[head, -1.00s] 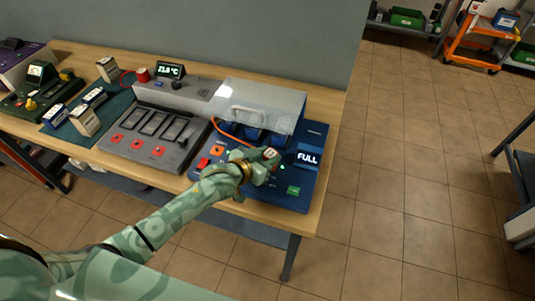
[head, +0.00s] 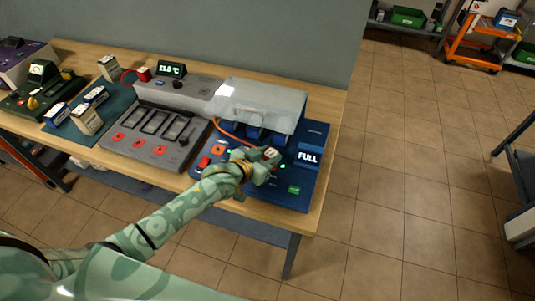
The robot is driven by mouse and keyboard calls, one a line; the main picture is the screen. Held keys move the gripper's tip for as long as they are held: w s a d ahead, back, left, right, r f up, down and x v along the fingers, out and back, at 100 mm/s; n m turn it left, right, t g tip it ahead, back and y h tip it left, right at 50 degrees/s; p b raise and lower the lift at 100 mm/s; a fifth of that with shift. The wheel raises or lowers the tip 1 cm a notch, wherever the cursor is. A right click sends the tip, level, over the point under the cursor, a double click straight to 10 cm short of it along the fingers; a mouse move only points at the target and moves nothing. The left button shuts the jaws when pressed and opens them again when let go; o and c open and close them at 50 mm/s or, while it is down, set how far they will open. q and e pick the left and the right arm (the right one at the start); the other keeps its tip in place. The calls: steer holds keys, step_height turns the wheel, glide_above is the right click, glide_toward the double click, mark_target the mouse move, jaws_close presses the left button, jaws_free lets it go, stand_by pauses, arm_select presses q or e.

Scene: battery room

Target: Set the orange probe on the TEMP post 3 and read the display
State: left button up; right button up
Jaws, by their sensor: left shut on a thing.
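My left gripper (head: 268,158) is over the front right part of a blue unit (head: 300,187) on the bench. It is shut on what seems to be the orange probe, whose body its fingers hide. An orange lead (head: 232,137) curves from the unit's left side towards this gripper. Dark blue parts (head: 254,133) stand under a clear cover (head: 262,103) behind the gripper. I cannot make out the TEMP post markings. My right gripper is not in view.
A grey unit (head: 150,150) with several dark windows stands left of the blue unit. A small display (head: 171,70) behind it shows a °C reading. Boxes (head: 88,120) and a green meter (head: 43,72) are further left. The bench (head: 322,150) ends at the right; open floor lies beyond.

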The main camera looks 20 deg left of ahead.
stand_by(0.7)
arm_select(q)
steer(key=shift+f, duration=0.7)
steer(key=o, duration=0.8)
steer(key=shift+r, duration=0.1)
steer(key=p+v, duration=0.2)
steer(key=v, duration=0.1)
steer(key=shift+r+p, duration=0.2)
steer(key=shift+p, duration=0.2)
steer(key=p+v, duration=0.4)
steer(key=v, duration=0.1)
steer(key=shift+s+a+r+p, duration=0.1)
steer(key=shift+s+p, duration=0.15)
steer(key=shift+p, duration=0.05)
steer(key=shift+p+v, duration=0.85)
steer(key=shift+v, duration=0.25)
steer(key=shift+s, duration=0.1)
